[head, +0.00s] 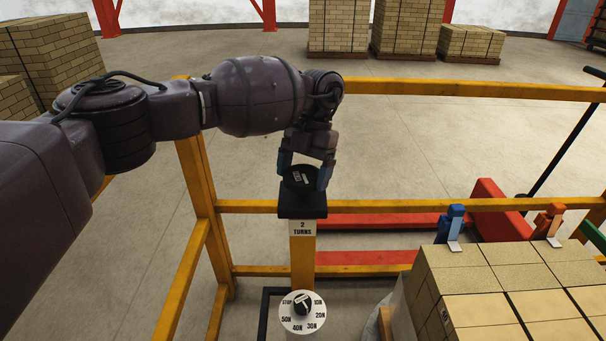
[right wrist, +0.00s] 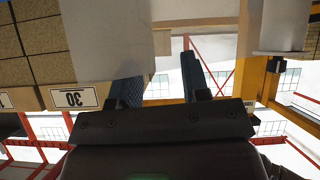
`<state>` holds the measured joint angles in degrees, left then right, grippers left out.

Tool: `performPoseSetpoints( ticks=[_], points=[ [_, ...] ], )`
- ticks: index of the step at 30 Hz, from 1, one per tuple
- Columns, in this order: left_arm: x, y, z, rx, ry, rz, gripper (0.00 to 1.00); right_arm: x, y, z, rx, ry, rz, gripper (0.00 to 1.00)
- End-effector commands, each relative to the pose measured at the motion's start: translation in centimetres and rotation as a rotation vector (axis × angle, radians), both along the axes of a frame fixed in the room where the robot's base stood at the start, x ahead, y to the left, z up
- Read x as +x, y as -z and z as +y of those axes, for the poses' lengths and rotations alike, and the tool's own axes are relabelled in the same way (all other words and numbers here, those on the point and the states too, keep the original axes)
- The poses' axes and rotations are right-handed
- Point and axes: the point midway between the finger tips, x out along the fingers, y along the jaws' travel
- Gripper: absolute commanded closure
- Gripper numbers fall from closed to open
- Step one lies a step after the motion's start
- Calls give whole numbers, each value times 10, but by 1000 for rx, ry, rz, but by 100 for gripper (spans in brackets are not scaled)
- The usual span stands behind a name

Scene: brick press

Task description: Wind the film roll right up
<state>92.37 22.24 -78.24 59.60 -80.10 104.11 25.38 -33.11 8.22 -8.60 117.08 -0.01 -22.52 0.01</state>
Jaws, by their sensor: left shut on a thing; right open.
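My left gripper (head: 304,178) is shut on a round black knob (head: 299,181) on top of a yellow post. The knob has a pale mark; the fingers sit on either side of it. A sign (head: 303,228) below reads "2 TURNS". Lower down is a white dial (head: 302,312) with a black pointer knob, marked STOP and 10N to 50N; I cannot tell its setting for sure. My right gripper (right wrist: 160,85) is open and empty in the right wrist view, and is not in the head view. I cannot identify the film roll for certain in either view.
Yellow rails (head: 470,89) run around the station. In the right wrist view, a pale panel (right wrist: 105,45) is close to the fingers.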

Motion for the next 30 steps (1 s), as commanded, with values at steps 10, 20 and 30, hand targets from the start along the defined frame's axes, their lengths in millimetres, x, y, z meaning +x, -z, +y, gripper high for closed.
performPoseSetpoints(
  ticks=[10,20,30],
  points=[
    [0,2,-1,2,331,0,40,2,7,0,-3,-8,4,57],
    [-2,0,-1,0,645,-2,40,6,8,1,-6,-14,2,57],
    [-3,-1,-1,2,967,-2,40,3,11,1,-5,-11,10,57]
  ],
)
